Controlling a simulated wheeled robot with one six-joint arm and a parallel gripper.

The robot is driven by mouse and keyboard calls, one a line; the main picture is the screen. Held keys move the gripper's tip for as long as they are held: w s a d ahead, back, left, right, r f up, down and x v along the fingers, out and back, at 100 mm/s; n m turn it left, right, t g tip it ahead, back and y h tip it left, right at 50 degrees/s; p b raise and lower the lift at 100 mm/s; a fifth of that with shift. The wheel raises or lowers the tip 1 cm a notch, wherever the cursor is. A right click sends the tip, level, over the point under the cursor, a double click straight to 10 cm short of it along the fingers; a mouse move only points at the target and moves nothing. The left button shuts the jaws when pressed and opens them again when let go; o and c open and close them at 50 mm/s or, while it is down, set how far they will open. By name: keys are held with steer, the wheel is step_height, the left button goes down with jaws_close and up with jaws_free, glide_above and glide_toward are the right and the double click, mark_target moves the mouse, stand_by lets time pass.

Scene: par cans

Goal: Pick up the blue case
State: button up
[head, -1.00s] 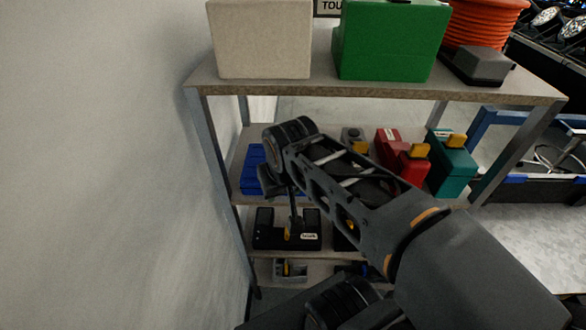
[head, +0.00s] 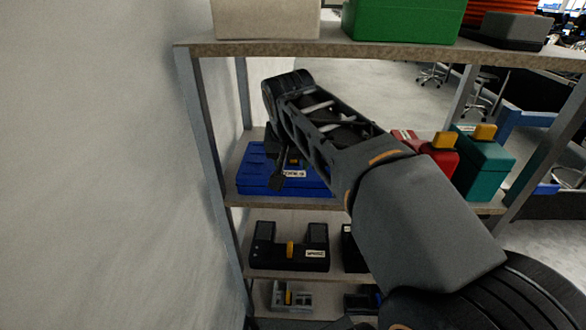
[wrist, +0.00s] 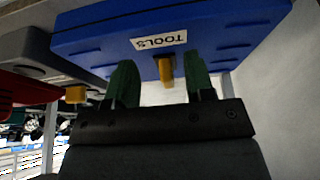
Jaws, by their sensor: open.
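The blue case (head: 258,176) lies flat on the middle shelf at its left end, with a white label on its front. In the wrist view the blue case (wrist: 225,35) fills the top, with its "TOOLS" label and a yellow handle. My gripper (wrist: 160,72) is open, with its two green fingers on either side of the yellow handle. I cannot tell whether they touch it. In the head view my gripper (head: 280,168) is at the case's front, and my arm hides part of the case.
A red case (head: 440,160) and a teal case (head: 485,168) stand to the right on the same shelf. The upper shelf (head: 330,50) is above my arm, carrying a green box (head: 405,18). A wall stands close on the left.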

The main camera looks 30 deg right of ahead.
mark_target(294, 161)
steer(key=w+d, duration=0.2)
steer(key=w, duration=0.1)
steer(key=w+d, duration=0.1)
steer(key=w, duration=0.1)
steer(key=shift+w, duration=0.2)
steer(key=shift+w+d+f, duration=0.15)
steer(key=shift+w+d, duration=0.05)
steer(key=shift+w, duration=0.15)
steer(key=shift+f, duration=0.45)
steer(key=shift+c, duration=0.3)
jaws_close()
steer(key=shift+w+r, duration=0.1)
steer(key=shift+r, duration=0.05)
